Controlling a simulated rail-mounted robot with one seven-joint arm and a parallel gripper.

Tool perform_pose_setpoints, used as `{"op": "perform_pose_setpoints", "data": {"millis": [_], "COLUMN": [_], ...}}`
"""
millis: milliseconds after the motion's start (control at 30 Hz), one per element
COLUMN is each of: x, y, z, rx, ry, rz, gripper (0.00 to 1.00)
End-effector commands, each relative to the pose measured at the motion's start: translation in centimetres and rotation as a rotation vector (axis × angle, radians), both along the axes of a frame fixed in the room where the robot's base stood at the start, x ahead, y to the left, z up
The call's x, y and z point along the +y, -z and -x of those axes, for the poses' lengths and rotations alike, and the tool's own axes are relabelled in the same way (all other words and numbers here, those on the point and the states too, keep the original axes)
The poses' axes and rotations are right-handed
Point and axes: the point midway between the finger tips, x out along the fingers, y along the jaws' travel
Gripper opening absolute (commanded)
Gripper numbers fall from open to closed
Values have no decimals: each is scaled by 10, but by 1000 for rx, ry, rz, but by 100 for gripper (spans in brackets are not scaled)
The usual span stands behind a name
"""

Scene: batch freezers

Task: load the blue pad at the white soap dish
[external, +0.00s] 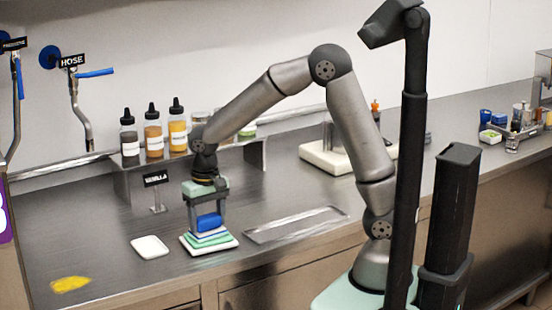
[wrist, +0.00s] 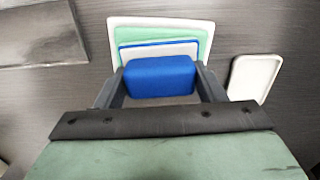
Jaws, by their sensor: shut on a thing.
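The blue pad (external: 208,222) is between the fingers of my gripper (external: 207,220), which is shut on it. In the wrist view the same blue pad (wrist: 158,77) fills the space between the two dark fingers. It is directly over a layered stack of white, green and blue pieces (external: 222,240); I cannot tell if it touches the top layer. A flat white dish (external: 150,247), which looks like the soap dish, lies empty on the counter left of the stack. It also shows at the right in the wrist view (wrist: 253,78).
A yellow patch (external: 71,284) lies on the counter at the front left. A recessed metal strip (external: 296,224) is right of the stack. A shelf with several bottles (external: 153,132) and a "VANILLA" sign (external: 156,180) stand behind. Counter around the white dish is clear.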

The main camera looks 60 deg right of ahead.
Motion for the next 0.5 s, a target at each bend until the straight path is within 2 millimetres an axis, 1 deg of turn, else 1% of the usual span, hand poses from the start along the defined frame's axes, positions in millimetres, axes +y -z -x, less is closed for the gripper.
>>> {"op": "perform_pose_setpoints", "data": {"millis": [67, 167, 500], "x": [0, 0, 0], "y": [0, -6, -35], "z": [1, 1, 0], "rx": [4, 3, 1], "ry": [0, 0, 0], "rz": [1, 1, 1], "gripper": [45, 45, 45]}}
